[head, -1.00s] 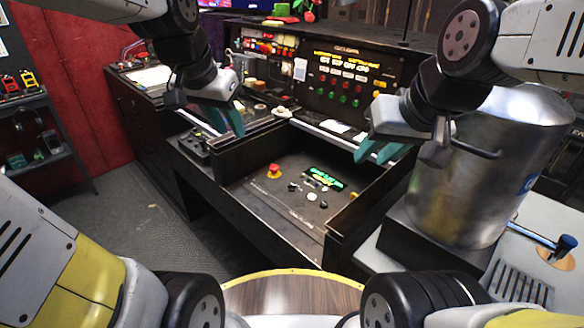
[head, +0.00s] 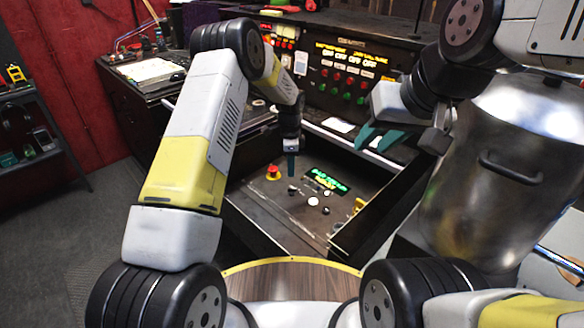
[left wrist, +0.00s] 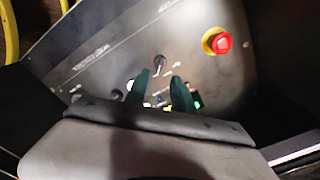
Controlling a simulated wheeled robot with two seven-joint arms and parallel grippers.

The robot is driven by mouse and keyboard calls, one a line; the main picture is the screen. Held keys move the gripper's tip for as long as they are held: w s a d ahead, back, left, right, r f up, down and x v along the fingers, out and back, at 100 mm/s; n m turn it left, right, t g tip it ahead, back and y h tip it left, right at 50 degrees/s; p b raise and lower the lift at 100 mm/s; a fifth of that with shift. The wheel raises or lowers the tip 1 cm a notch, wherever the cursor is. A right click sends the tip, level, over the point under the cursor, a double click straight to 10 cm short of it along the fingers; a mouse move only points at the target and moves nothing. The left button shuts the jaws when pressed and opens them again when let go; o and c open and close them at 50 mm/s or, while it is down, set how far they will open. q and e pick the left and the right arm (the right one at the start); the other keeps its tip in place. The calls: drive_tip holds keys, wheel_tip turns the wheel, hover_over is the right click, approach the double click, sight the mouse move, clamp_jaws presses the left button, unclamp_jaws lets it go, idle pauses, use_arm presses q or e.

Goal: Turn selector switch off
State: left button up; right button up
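The sloped control panel (head: 262,210) has small black knobs, one black knob (head: 292,188) below my left gripper (head: 291,168) and another black knob (head: 325,210) lower right. I cannot tell which is the selector switch. In the left wrist view, a black knob (left wrist: 160,64) with a pale mark lies just beyond my left fingertips (left wrist: 160,82), and a second black knob (left wrist: 117,94) is to their left. The left teal fingers are apart and empty, pointing at the panel. My right gripper (head: 383,137) is open and empty above the console's right side.
A red emergency button (head: 273,172) on a yellow base also shows in the wrist view (left wrist: 219,43). A lit green display (head: 326,180) and white button (head: 312,201) are close to the knobs. Raised dark side walls flank the panel. A large metal pot (head: 490,190) stands right.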

sight(292, 189)
use_arm(q)
drive_tip(key=shift+w+d+f, duration=0.15)
drive_tip(key=shift+d+f, duration=0.05)
drive_tip(key=shift+f, duration=0.8)
wheel_tip(292, 189, down, 7)
drive_tip(key=shift+f, duration=0.2)
clamp_jaws()
